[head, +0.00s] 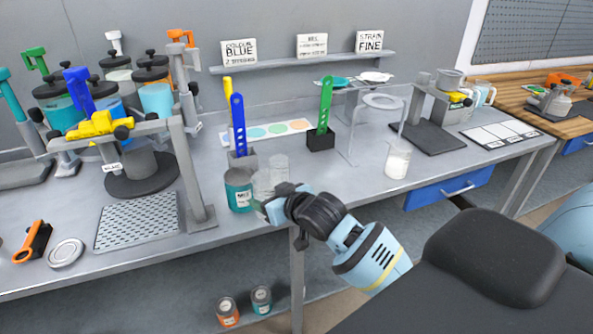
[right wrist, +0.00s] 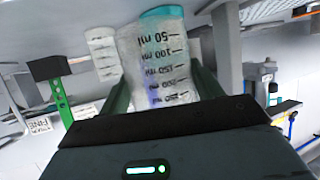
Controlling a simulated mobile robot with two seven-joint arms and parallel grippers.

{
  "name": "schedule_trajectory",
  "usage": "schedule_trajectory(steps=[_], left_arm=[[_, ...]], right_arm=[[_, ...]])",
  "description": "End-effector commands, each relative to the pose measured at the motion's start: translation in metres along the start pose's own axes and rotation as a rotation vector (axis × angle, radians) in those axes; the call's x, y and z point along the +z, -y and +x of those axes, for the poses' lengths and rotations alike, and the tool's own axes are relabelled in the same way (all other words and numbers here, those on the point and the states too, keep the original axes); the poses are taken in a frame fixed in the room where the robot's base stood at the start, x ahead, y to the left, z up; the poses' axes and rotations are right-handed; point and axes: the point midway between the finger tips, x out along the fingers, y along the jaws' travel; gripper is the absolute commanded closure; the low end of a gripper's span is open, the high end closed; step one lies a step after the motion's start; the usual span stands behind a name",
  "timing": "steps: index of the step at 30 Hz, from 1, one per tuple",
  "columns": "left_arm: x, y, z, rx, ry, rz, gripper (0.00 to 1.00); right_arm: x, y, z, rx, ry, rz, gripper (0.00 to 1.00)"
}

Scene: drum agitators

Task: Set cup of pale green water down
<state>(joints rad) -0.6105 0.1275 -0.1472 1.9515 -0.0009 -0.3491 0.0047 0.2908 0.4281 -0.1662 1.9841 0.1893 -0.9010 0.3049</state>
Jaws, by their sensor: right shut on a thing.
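My right gripper (head: 277,200) is shut on a clear graduated cup (head: 263,184) at the front edge of the grey bench (head: 330,190). In the right wrist view the held cup (right wrist: 165,60) sits between the fingers, with ml marks and a greenish-blue tint at the end toward the picture's top. I cannot tell whether it touches the bench. Another cup with whitish contents (head: 397,160) stands below the ring stand (head: 383,101). My left gripper is not in view.
A teal-labelled jar (head: 238,190) stands close left of the held cup. Behind are a blue paddle (head: 238,125) and a green paddle (head: 325,105) in holders. The agitator frame (head: 185,170) is to the left. Bare bench lies between the held cup and the ring stand.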

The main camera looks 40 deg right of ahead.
Motion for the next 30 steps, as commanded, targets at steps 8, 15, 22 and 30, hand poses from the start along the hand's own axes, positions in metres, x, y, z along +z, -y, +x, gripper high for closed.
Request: schedule_trajectory(steps=[8,15,22,30], left_arm=[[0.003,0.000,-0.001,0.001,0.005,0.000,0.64],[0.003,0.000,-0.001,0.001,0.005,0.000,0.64],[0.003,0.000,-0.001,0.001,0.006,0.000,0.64],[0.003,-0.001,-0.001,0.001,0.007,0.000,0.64]], right_arm=[[0.012,0.145,-0.022,0.012,-0.003,0.019,0.62],[-0.007,0.212,-0.055,0.059,-0.002,0.032,0.62],[-0.013,0.223,-0.064,0.076,0.000,0.032,0.62],[-0.013,0.223,-0.064,0.076,0.000,0.031,0.62]])
